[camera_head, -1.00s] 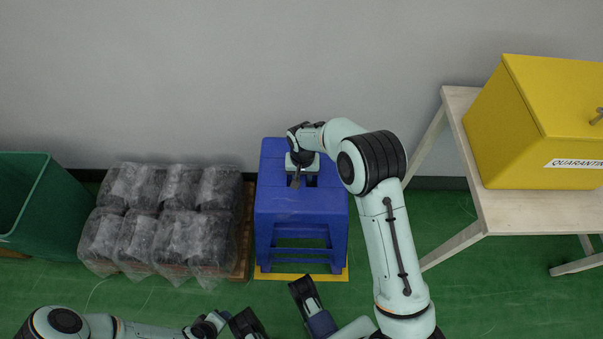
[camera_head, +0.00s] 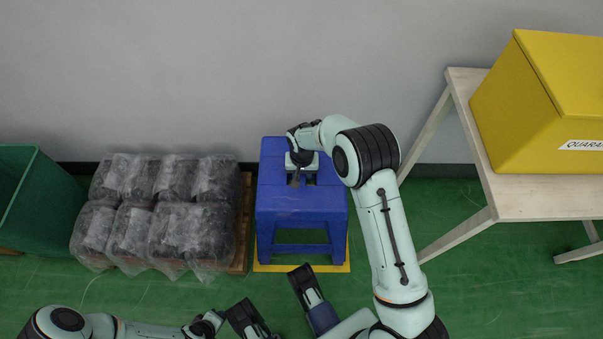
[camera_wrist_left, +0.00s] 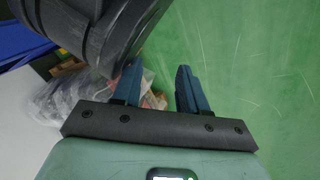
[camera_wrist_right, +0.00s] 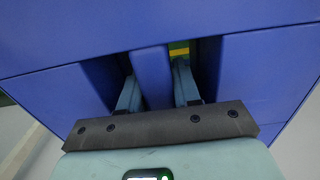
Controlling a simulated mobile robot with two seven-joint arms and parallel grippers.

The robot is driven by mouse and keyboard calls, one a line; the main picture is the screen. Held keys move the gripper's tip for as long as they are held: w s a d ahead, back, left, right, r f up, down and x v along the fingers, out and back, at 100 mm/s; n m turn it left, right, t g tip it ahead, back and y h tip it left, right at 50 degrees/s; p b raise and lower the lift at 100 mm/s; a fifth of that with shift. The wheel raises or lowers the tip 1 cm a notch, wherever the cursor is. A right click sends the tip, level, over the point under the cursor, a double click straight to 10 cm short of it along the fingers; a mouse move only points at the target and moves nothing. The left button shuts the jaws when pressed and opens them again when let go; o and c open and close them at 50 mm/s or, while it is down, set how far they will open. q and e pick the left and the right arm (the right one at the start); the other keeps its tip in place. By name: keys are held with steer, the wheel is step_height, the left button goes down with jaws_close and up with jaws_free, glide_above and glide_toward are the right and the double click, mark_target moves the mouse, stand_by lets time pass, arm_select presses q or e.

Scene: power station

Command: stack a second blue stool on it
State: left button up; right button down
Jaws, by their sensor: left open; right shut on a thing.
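A blue stool (camera_head: 300,212) stands upright in the head view, near the wall and over a yellow floor marking (camera_head: 340,267). I make out one seat; I cannot tell whether another stool is nested beneath it. My right gripper (camera_head: 301,178) points down at the seat. In the right wrist view its fingers (camera_wrist_right: 155,82) go into two slots and are shut on the blue bar between them. My left gripper (camera_wrist_left: 158,80) is open and empty above the green floor in the left wrist view. Its fingertips are not clear in the head view.
Plastic-wrapped dark bundles (camera_head: 165,210) sit on a wooden pallet (camera_head: 243,225) close left of the stool. A green bin (camera_head: 50,205) is at far left. A pale table (camera_head: 530,200) with a yellow quarantine box (camera_head: 535,110) stands at right. Green floor is open between stool and table.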

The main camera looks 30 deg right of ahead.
arm_select(q)
steer(key=shift+s, duration=0.1)
arm_select(e)
steer(key=c, duration=0.7)
jaws_free()
steer(key=shift+f, duration=0.1)
step_height(320, 180, up, 7)
steer(key=shift+f+p, duration=0.15)
steer(key=shift+p, duration=0.8)
arm_select(q)
steer(key=r, duration=0.1)
steer(key=d+r+p, duration=0.1)
steer(key=r, duration=0.1)
steer(key=d+r, duration=0.1)
steer(key=r, duration=0.1)
steer(key=shift+w+p, duration=0.3)
arm_select(e)
step_height(320, 180, up, 7)
steer(key=shift+f, duration=0.1)
